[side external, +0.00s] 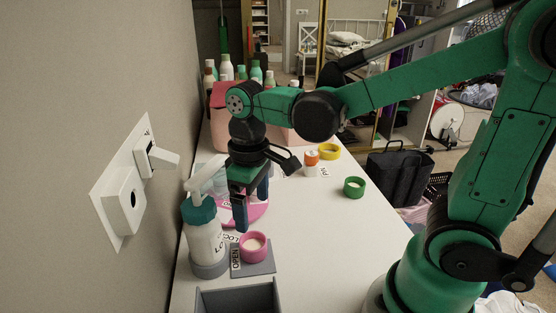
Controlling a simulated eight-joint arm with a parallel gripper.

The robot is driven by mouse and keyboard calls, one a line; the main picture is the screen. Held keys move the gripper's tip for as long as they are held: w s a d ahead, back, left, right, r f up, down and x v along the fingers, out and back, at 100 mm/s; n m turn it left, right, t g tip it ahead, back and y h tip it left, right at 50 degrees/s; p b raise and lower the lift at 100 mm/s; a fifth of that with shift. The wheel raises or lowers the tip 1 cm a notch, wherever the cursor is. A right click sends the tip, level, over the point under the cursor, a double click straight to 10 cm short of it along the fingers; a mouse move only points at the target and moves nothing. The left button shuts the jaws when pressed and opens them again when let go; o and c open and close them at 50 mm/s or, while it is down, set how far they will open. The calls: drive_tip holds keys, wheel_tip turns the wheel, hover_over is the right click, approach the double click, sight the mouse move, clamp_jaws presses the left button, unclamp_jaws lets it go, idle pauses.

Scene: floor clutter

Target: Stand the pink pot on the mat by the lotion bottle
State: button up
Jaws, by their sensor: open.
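The pink pot (253,248) stands upright, with a pale inside, on a flat grey mat (264,267) labelled OPEN. The lotion bottle (205,238), white with a teal collar and a pump top, stands just left of the mat on a grey round base. My gripper (252,212) points down, open and empty, with its dark blue fingers just above and behind the pot in this view. I cannot tell the exact gap between fingertips and pot. The fingers hide part of a pink dish (260,214) behind.
A grey open box (238,297) is at the near edge. A green pot (354,187), an orange-and-white pot (311,161) and a yellow ring (329,151) stand farther right. Several bottles and a pink bin are at the back. A wall with a switch (156,158) bounds the left.

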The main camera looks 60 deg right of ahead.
drive_tip(key=d+m+t, duration=0.1)
drive_tip(key=t, duration=0.1)
drive_tip(key=s+d+r+m+t, duration=0.1)
drive_tip(key=t, duration=0.1)
drive_tip(key=r+m+t, duration=0.1)
drive_tip(key=t, duration=0.2)
drive_tip(key=shift+s+d+r, duration=0.15)
drive_tip(key=shift+d+r, duration=0.1)
drive_tip(key=shift+d, duration=0.15)
idle(1.0)
